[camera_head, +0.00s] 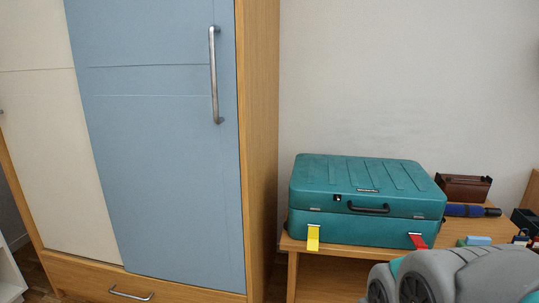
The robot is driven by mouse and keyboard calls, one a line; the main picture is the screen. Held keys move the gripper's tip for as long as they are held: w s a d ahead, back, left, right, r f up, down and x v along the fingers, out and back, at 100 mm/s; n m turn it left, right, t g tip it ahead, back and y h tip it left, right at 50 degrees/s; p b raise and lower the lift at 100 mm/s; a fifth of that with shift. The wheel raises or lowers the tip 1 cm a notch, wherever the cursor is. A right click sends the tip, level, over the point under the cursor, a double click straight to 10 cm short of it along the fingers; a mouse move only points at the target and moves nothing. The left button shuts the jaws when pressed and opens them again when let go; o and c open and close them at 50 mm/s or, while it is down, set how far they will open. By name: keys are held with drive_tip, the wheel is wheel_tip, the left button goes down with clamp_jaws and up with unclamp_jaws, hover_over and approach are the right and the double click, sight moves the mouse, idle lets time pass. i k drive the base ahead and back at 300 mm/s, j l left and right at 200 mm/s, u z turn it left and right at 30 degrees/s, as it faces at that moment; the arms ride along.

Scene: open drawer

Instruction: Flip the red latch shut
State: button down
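A teal hard case (368,198) with a black handle lies on a wooden table beside the wardrobe, its lid down. The red latch (418,241) is at the lower right of the case's front and hangs outward and down from the lower half. A yellow latch (313,238) hangs the same way at the lower left of the front. A grey rounded part of my arm fills the bottom right corner, close in front of the red latch in the picture. My gripper's fingers do not show.
A wooden wardrobe with a blue door (165,140) stands left of the table. On the table (471,226), right of the case, are a brown box (463,187), a blue and black cylinder (470,210) and several small items.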

sight(415, 238)
drive_tip(key=z, duration=0.9)
